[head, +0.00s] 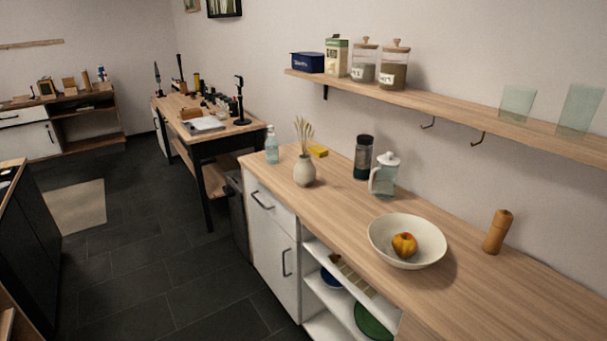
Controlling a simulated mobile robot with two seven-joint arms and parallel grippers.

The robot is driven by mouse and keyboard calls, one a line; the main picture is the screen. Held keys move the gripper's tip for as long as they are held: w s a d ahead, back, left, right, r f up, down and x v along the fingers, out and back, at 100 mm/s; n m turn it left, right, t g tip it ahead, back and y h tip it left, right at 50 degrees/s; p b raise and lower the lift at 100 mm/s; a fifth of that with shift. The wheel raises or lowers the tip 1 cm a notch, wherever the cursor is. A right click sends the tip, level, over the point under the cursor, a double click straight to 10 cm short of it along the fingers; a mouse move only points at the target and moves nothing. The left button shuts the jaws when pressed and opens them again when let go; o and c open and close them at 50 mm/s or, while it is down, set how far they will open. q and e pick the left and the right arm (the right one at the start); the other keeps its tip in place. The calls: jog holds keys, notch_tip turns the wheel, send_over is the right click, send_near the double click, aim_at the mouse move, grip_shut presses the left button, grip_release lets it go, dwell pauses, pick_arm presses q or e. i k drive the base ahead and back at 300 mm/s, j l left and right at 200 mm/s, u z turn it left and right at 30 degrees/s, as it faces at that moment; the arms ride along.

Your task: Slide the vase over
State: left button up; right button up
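A small, round, pale beige vase (304,171) with dried stalks stands upright near the left end of the wooden counter (330,202). It is close to the counter's front edge. Neither of my grippers shows in the head view, so nothing is seen touching the vase.
A dark jar (363,158), white pitcher (384,174), white bowl (408,222) with fruit and wooden mill (497,232) are to the right. Counter between vase and bowl is clear.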

aim_at(305, 176)
jog(key=i+j+u, duration=0.1)
jog(key=i+j, duration=0.2)
jog(key=i, duration=0.15)
jog(key=i+j+u, duration=0.1)
jog(key=i+j, duration=0.15)
jog(key=i, duration=0.2)
jog(key=i+j+u, duration=0.1)
jog(key=i+j, duration=0.15)
jog(key=i, duration=0.2)
jog(key=i+j+u, duration=0.1)
jog(key=i, duration=0.35)
jog(key=j, duration=0.1)
